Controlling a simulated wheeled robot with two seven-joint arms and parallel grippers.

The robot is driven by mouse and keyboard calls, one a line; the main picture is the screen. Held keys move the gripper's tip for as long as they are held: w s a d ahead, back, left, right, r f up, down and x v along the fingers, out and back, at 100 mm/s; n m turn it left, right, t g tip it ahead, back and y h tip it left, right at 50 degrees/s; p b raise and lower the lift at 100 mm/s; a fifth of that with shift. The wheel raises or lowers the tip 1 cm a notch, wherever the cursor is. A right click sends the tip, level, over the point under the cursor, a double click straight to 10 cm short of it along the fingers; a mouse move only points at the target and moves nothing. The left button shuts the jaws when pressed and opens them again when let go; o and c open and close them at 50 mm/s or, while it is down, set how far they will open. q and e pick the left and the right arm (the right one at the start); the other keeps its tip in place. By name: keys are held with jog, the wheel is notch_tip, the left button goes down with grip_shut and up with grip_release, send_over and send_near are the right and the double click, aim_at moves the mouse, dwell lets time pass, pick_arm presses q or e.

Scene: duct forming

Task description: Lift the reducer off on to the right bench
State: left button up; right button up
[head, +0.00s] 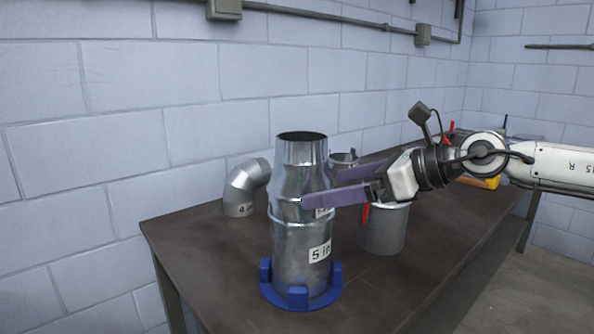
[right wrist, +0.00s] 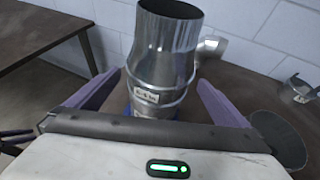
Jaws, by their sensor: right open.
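The reducer (head: 301,168) is a shiny metal piece that narrows to an open top. It stands upright on a wider duct (head: 303,253) labelled "5 in", which sits in a blue holder (head: 298,298) on the bench. My right gripper (head: 318,190) is open and level at the reducer's lower part, one purple finger in front of it and the other behind. In the right wrist view the reducer (right wrist: 164,52) stands between the two spread fingers (right wrist: 155,92); I cannot tell whether either touches it. My left gripper is out of view.
A metal elbow (head: 245,190) stands behind left on the dark bench (head: 200,235). A metal cylinder (head: 383,232) with a red clamp stands right of the reducer, under my right gripper. Another small duct (head: 343,160) is behind. A second table (right wrist: 35,40) shows in the right wrist view.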

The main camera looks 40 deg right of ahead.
aim_at(304, 191)
jog(key=shift+p+x, duration=0.7)
jog(key=shift+x, duration=1.6)
jog(key=shift+w+f, duration=0.2)
jog(key=shift+w, duration=0.2)
jog(key=shift+x, duration=0.95)
jog(key=shift+a+r, duration=0.15)
jog(key=c, duration=0.9)
